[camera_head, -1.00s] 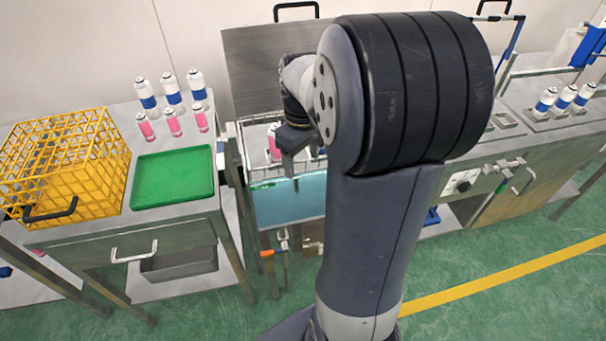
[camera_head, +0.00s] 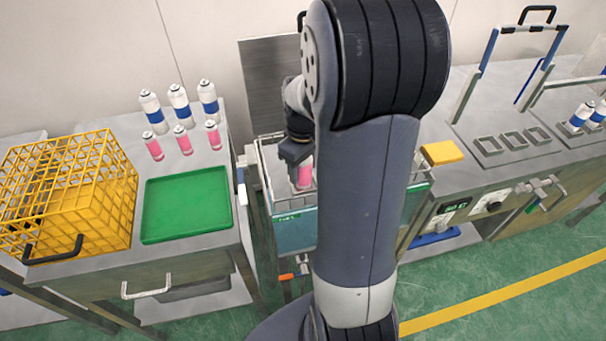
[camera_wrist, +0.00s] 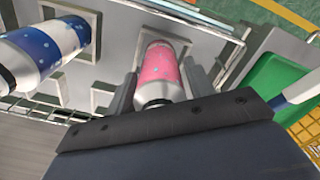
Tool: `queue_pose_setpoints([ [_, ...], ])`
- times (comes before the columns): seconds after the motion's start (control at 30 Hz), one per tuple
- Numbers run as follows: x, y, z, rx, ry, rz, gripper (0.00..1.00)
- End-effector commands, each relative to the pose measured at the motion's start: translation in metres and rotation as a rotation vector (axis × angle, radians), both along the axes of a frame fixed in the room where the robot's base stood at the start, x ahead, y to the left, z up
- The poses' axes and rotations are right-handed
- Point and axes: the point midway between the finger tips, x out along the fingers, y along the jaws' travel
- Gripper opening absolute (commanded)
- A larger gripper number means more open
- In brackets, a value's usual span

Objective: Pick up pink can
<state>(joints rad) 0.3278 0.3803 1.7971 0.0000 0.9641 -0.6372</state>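A pink can (camera_head: 304,176) stands in a slotted holder in the wire-sided basin, directly under my gripper (camera_head: 297,155). In the wrist view the pink can (camera_wrist: 160,70) lies between the two fingers of my gripper (camera_wrist: 158,84), with its white top toward the palm. One finger is close along each side of the can. Whether they press on it or leave a thin gap is not clear. The can's base appears to sit in a square slot. My arm hides part of the basin in the head view.
A blue-and-white can (camera_wrist: 42,52) stands near the left finger. On the left bench are a yellow wire basket (camera_head: 70,195), a green tray (camera_head: 187,204), several pink (camera_head: 183,140) and blue-and-white cans (camera_head: 180,102). A yellow block (camera_head: 442,153) and a slotted fixture (camera_head: 515,140) are at the right.

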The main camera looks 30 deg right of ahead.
Motion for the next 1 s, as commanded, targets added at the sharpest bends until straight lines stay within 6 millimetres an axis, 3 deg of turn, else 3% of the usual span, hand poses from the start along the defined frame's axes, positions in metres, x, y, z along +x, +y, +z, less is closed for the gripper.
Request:
queue_pose_setpoints([
  [0.43,0.000,0.000,0.000,0.000,0.000,0.000,0.14],
  [0.73,0.001,0.000,0.007,-0.001,-0.003,0.000,0.14],
  [1.0,0.001,0.000,0.057,-0.002,-0.007,0.000,0.14],
])
